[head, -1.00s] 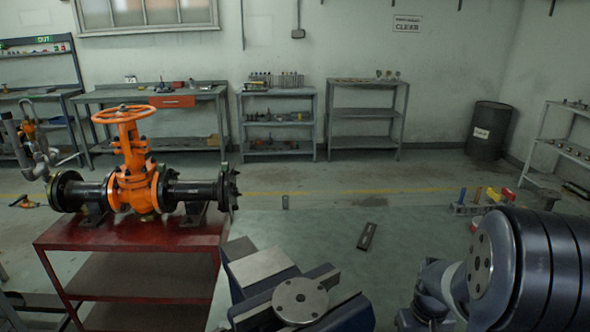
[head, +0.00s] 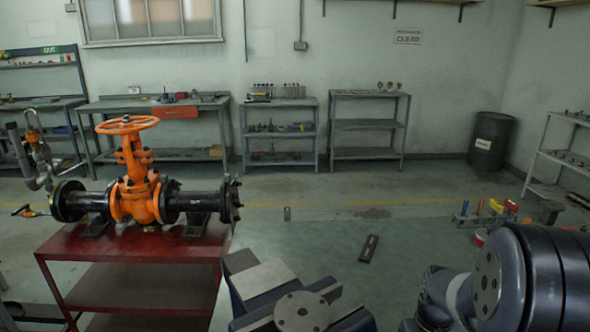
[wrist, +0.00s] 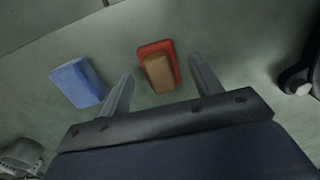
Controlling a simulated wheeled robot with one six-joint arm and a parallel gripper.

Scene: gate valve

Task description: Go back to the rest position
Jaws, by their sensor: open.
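My gripper (wrist: 162,90) shows in the wrist view with its two fingers spread wide and nothing between them. Beyond the fingers, a red block with a brown block (wrist: 158,72) over it appears in the gap, apart from the fingers. A blue block (wrist: 78,82) lies left of the left finger. In the head view my arm is folded at the lower right, and the gripper itself cannot be made out there. The orange gate valve (head: 135,190) with its handwheel (head: 127,125) stands on a red table (head: 75,248) at the left, clear of my arm.
Shelves (head: 279,130) and a workbench (head: 150,110) line the back wall. A dark barrel (head: 491,141) stands at the back right, with another shelf (head: 560,160) at the right edge.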

